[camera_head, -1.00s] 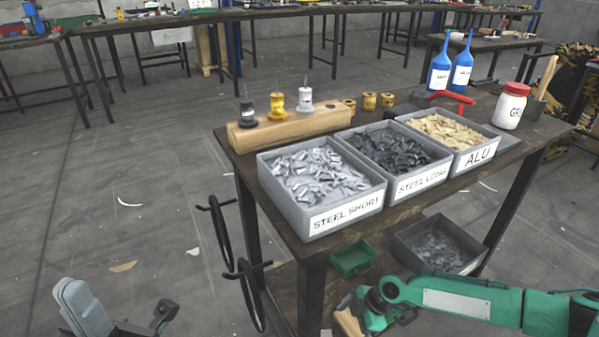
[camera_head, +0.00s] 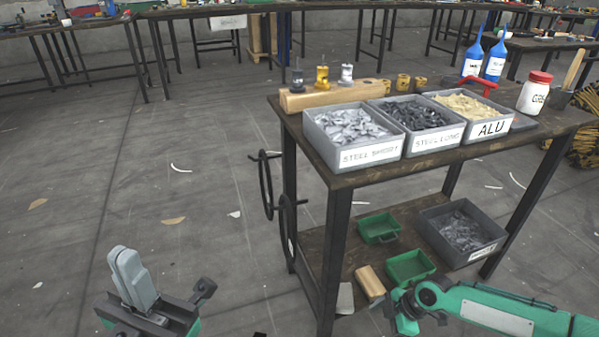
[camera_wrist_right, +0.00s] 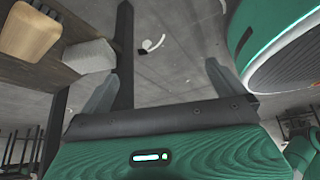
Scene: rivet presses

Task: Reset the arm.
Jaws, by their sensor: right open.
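My left gripper (camera_head: 165,270) is at the bottom left of the head view, over bare floor and left of the workbench. My green right arm (camera_head: 495,312) comes in at the bottom right, in front of the bench's lower shelf. The right gripper's fingers do not show clearly there. In the right wrist view, my right gripper (camera_wrist_right: 157,90) has its two grey fingers spread wide with nothing between them.
The workbench (camera_head: 375,178) carries grey bins of steel short, steel long (camera_head: 418,139) and alu parts. Its lower shelf holds green trays (camera_head: 379,228), a grey bin (camera_head: 462,232) and a wooden block (camera_head: 370,282). A black wheel (camera_head: 287,230) juts from its left side.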

